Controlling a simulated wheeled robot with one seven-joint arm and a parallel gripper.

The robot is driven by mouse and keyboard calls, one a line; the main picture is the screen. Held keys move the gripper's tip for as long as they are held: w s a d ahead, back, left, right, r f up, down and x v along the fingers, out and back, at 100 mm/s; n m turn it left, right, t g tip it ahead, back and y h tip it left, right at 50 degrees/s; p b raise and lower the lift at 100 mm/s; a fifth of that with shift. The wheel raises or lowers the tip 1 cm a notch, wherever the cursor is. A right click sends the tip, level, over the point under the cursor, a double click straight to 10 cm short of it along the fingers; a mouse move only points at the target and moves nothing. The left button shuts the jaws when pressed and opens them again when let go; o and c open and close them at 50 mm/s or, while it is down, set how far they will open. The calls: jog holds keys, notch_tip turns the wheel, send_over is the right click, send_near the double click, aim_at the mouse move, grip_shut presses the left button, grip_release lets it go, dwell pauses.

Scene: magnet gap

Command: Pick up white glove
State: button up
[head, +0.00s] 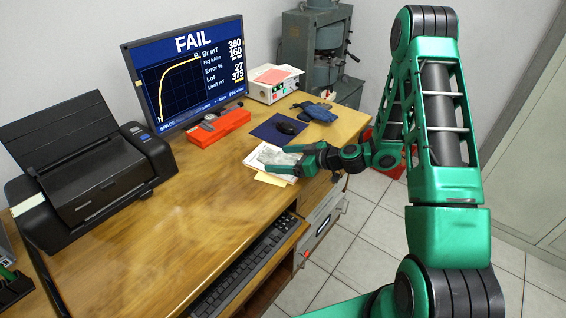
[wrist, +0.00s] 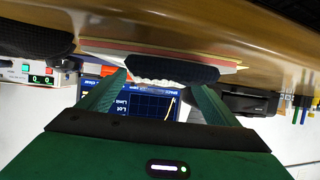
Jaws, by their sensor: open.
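The white glove (head: 275,156) lies on a small stack of papers near the desk's right front edge in the head view. In the wrist view, which looks upside down, a dark dotted patch with a white knit edge (wrist: 170,71) seems to be this glove. My gripper (head: 280,160) is open at the glove, with one finger on each side of it in the picture. In the wrist view my gripper's fingers (wrist: 160,86) stand apart, with the glove across the space between their tips. I cannot tell whether they touch it.
Blue gloves (head: 316,112) and a mouse on a dark mat (head: 268,131) lie just behind. The papers (head: 258,166) are under the glove. A red case (head: 219,127), monitor (head: 190,75) and printer (head: 88,180) stand farther left. The desk's middle is clear.

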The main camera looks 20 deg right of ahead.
jog(key=c, duration=1.2)
jog(key=shift+o, duration=0.2)
jog(key=shift+r, duration=0.1)
